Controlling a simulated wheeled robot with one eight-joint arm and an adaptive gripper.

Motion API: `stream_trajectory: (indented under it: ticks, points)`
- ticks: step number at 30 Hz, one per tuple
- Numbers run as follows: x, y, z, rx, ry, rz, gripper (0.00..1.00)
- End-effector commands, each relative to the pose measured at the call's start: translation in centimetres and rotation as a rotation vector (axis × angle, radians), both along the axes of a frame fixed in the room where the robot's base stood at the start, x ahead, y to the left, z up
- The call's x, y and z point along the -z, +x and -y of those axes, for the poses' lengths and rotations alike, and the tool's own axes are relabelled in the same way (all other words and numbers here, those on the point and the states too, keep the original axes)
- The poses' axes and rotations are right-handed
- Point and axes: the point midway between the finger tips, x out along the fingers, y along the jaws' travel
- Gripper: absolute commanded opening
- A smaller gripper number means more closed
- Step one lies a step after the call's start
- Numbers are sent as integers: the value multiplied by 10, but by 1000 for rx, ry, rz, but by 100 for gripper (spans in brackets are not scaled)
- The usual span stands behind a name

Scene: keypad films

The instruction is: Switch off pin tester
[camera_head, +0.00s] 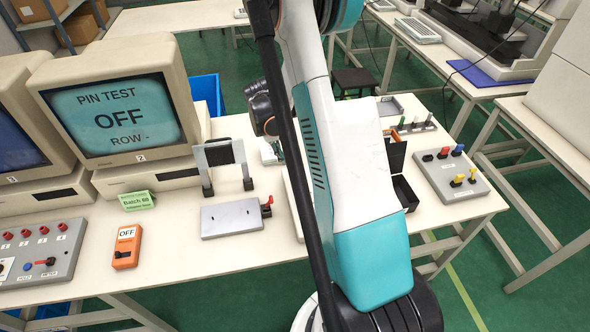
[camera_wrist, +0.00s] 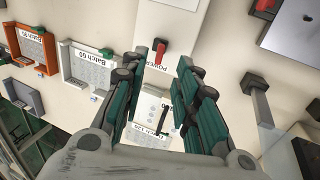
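The monitor (camera_head: 121,113) at the left in the head view reads "PIN TEST OFF ROW -". A white box (camera_wrist: 180,18) labelled "POWER" carries a red switch (camera_wrist: 159,50) in the wrist view. My gripper (camera_wrist: 159,68) is open, its two green-padded fingers spread apart with nothing held between them. The red switch shows beyond the fingertips, in the gap; I cannot tell whether they touch it. A white labelled part with a black bar (camera_wrist: 164,122) shows between the fingers. In the head view my arm hides the gripper and most of the bench's middle.
An orange box (camera_head: 127,246) marked "OFF" and a grey panel (camera_head: 40,250) with red knobs are on the bench at left. A grey plate (camera_head: 232,219) has a red-handled part at its right. A button panel (camera_head: 450,175) is at right. Trays (camera_wrist: 88,68) labelled "Batch" show in the wrist view.

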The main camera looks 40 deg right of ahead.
Motion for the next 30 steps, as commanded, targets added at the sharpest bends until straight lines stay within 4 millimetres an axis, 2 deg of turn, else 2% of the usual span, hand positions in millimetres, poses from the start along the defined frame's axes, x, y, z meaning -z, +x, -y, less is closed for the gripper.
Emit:
stream_trajectory:
  ticks: [1, 6, 12, 18, 26, 30]
  points:
    - [13, -2, 3, 2, 0, 1, 28]
    - [44, -7, 11, 0, 0, 1, 28]
    - [69, -11, 18, 1, -1, 1, 28]
    - [78, -13, 21, 0, 0, 1, 28]
    - [79, -13, 21, 0, 0, 1, 28]
    - [78, -13, 21, 0, 0, 1, 0]
